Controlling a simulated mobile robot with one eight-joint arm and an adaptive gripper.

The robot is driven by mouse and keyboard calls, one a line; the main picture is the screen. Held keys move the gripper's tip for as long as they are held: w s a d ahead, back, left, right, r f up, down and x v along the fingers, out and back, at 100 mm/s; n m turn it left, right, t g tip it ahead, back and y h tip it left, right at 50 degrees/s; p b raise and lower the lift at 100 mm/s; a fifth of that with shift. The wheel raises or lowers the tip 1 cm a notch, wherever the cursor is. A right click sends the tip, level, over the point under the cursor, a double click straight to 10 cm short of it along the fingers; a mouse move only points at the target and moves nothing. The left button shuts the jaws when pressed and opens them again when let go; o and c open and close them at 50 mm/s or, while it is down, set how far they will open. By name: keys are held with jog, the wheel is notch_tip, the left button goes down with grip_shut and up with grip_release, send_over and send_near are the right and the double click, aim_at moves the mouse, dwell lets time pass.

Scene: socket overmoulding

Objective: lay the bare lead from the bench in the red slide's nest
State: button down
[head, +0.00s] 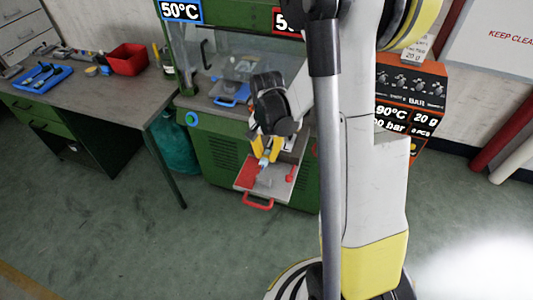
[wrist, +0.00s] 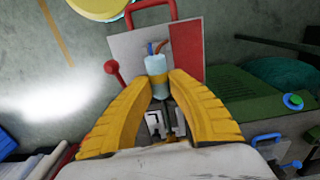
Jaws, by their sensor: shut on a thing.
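The slide is pulled out of the green machine, with a red handle in front. It also shows in the wrist view (wrist: 127,48) beyond the fingers. The nest is mostly hidden, and I cannot tell whether the lead touches it.
A red knob (head: 291,178) stands at the slide's right side. The green machine (head: 215,140) holds a blue-handled slide (head: 228,102) higher up. The bench (head: 110,95) at left carries a blue tray (head: 42,78) and a red bin (head: 127,58). The floor before the slide is clear.

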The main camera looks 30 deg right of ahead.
jog(key=shift+f+b, duration=2.75)
jog(key=shift+f, duration=0.55)
jog(key=c, duration=1.3)
grip_release()
notch_tip(320, 180, up, 12)
jog(key=shift+r, duration=0.1)
jog(key=s+a+r+n+t, duration=0.2)
jog(key=s+a+n, duration=0.1)
jog(key=a, duration=0.1)
jog(key=s+a+r+n+t, duration=0.2)
jog(key=s+a+r+n, duration=0.1)
jog(key=s+a+n, duration=0.1)
jog(key=s+a+r+n+t, duration=0.3)
jog(key=a, duration=0.2)
jog(key=shift+s+a, duration=0.25)
jog(key=shift+s, duration=0.15)
